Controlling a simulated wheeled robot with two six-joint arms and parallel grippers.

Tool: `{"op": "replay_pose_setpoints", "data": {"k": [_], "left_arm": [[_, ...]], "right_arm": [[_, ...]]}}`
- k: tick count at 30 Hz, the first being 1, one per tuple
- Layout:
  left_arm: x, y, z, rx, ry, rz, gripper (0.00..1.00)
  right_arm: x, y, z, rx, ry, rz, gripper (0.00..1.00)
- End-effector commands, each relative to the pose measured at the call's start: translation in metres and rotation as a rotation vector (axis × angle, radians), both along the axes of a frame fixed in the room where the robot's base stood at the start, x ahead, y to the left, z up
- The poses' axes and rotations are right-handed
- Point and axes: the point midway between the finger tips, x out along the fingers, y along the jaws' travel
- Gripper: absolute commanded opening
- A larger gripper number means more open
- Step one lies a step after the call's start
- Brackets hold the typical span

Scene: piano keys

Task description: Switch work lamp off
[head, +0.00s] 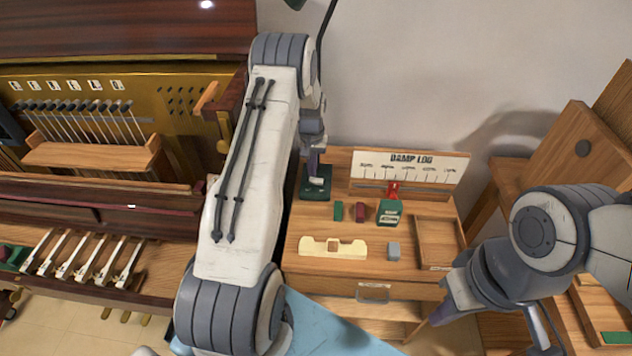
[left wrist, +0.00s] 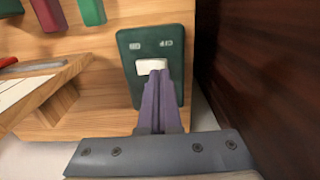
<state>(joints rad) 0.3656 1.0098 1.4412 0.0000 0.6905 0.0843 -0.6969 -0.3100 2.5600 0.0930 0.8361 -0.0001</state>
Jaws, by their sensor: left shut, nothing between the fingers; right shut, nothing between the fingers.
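The lamp's dark green base (head: 316,193) stands at the back left of the wooden cabinet top, with a white rocker switch (head: 318,181) on it. In the left wrist view the green base (left wrist: 135,42) fills the middle and the white switch (left wrist: 150,66) shows above my fingers. My left gripper (head: 315,174) is shut and empty, its purple fingertips (left wrist: 155,72) at the switch; whether they touch it I cannot tell. The lamp's head is mostly out of view at the top. My right gripper (head: 438,318) is shut and empty, low in front of the cabinet's right side.
A "DAMP LOG" board (head: 410,172) stands behind a red slider (head: 393,190). Small green and dark red blocks, a green box (head: 389,212), a cream piece (head: 332,247), a grey block (head: 394,251) and a wooden tray (head: 437,241) lie on the cabinet top. The piano (head: 120,190) is left.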

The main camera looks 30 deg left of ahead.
Motion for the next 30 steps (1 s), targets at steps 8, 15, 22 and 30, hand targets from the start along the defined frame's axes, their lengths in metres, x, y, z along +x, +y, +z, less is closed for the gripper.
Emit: {"op": "replay_pose_setpoints", "data": {"k": [8,15,22,30], "left_arm": [[0.0,0.0,0.0,0.0,0.0,0.0,0.0],[0.0,0.0,-0.0002,0.0,0.0,0.0,0.0],[-0.0001,0.0,-0.0029,0.0,0.0,0.0,0.0],[0.0,0.0,-0.007,0.0,0.0,0.0,0.0]], "right_arm": [[0.0,0.0,0.0,0.0,0.0,0.0,0.0],[0.0,0.0,-0.0001,0.0,0.0,0.0,0.0],[0.0,0.0,-0.002,0.0,0.0,0.0,0.0],[-0.0001,0.0,-0.0048,0.0,0.0,0.0,0.0]]}}
